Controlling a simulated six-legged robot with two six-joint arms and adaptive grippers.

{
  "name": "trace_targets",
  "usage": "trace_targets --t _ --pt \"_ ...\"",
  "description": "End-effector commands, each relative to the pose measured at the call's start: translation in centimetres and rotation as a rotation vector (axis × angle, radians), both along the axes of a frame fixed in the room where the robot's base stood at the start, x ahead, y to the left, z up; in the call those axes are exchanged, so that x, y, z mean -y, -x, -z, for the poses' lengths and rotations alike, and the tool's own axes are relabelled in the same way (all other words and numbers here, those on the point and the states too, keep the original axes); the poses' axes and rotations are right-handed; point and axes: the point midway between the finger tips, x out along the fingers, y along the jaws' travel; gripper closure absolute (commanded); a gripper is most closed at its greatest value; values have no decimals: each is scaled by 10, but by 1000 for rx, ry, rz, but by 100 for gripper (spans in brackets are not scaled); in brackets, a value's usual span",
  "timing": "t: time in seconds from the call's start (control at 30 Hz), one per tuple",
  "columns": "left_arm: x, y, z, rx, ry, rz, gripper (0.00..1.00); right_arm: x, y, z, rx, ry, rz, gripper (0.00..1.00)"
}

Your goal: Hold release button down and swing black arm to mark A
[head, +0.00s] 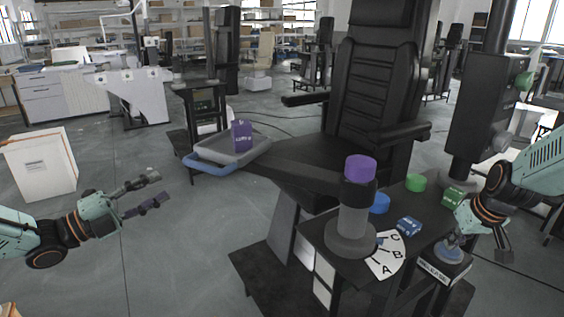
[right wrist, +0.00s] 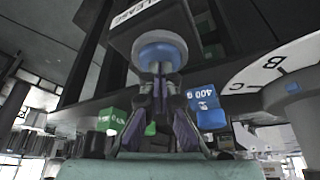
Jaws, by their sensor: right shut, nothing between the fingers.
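The release box (head: 440,272), lettered on its front, carries a round blue-grey button (head: 449,252). My right gripper (head: 455,236) is shut and points down at the button. In the right wrist view its fingertips meet the button (right wrist: 158,50); how far the button is pressed cannot be told. The black arm (head: 300,178) runs left from the grey post (head: 351,235) to a blue-edged tray (head: 205,163). The white mark plate (head: 385,262) shows A, B and C beside the post, with a small blue spot near C. My left gripper (head: 158,187) is open and empty, left of the tray.
A purple block (head: 241,136) stands on the tray. A purple cylinder (head: 360,169) tops the post. Blue and green weights (head: 408,226) sit on the table near the post. A black chair (head: 380,95) stands behind. Floor between my left gripper and the tray is clear.

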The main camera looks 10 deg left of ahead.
Motion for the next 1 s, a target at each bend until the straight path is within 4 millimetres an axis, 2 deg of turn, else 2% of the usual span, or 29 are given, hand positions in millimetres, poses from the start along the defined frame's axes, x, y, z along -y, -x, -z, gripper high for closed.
trace_targets --t 0.27,0.8,1.0 --pt "15 -15 -2 4 -12 2 61 0 1 2 -4 0 0 100" --pt "65 -70 -15 4 -9 0 61 0 1 1 -3 0 0 100" --pt "76 -84 -19 4 -7 -1 61 0 1 1 -2 0 0 100"
